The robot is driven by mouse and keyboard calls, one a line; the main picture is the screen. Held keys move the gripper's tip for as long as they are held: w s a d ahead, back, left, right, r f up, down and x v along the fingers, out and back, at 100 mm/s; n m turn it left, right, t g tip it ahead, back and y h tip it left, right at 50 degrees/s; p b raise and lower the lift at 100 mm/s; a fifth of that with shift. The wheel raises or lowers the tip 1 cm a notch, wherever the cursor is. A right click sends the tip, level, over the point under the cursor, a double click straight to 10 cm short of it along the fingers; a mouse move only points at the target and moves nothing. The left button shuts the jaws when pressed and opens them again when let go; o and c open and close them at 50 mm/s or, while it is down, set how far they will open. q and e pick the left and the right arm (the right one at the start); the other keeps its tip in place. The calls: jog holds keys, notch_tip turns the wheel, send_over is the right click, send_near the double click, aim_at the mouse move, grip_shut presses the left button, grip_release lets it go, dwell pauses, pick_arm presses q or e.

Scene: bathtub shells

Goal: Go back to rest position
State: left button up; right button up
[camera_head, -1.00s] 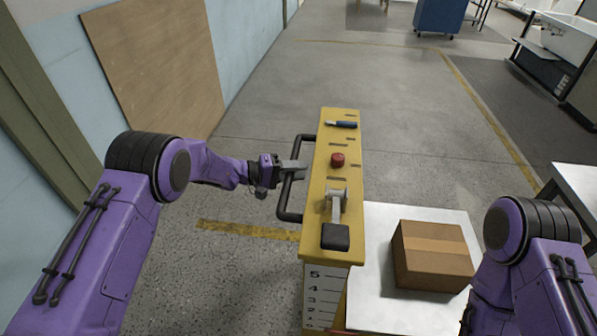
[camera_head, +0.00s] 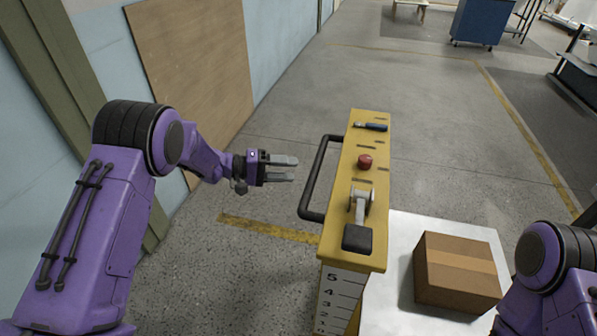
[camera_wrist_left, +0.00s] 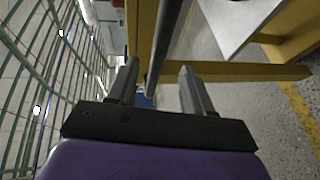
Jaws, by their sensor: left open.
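My left gripper (camera_head: 285,168) is open and empty in the head view, a short way left of the black side handle (camera_head: 312,180) of a yellow console (camera_head: 347,200). In the left wrist view the two fingers of my left gripper (camera_wrist_left: 158,88) stand apart, and the dark bar of the handle (camera_wrist_left: 165,45) shows ahead, beyond the fingers. My right arm shows only in part at the lower right of the head view, and its gripper is out of frame.
A cardboard box (camera_head: 455,272) sits on a white platform (camera_head: 405,232). A wooden board (camera_head: 195,75) leans on the left wall.

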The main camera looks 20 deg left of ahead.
dwell(0.4)
pick_arm(q)
jog(key=s+a+f+n+t+y, duration=0.1)
jog(key=s+a+f+t+y, duration=0.25)
jog(key=f+y, duration=0.35)
jog(key=s+a+f+t+y, duration=0.3)
jog(key=s+f+y, duration=0.15)
jog(key=f, duration=0.45)
jog(key=s+a+f+g+y, duration=0.1)
jog(key=s+f+g+y, duration=0.1)
jog(key=s, duration=0.8)
jog(key=s+a+f+n+g+y, duration=0.1)
jog(key=s+f+g, duration=0.3)
jog(key=s, duration=0.7)
jog(key=s+a+f+g+y, duration=0.1)
jog(key=s+f+g+y, duration=0.2)
jog(key=s, duration=0.8)
jog(key=shift+f+n+g, duration=0.4)
jog(key=shift+f+g, duration=0.05)
jog(key=shift+f, duration=0.2)
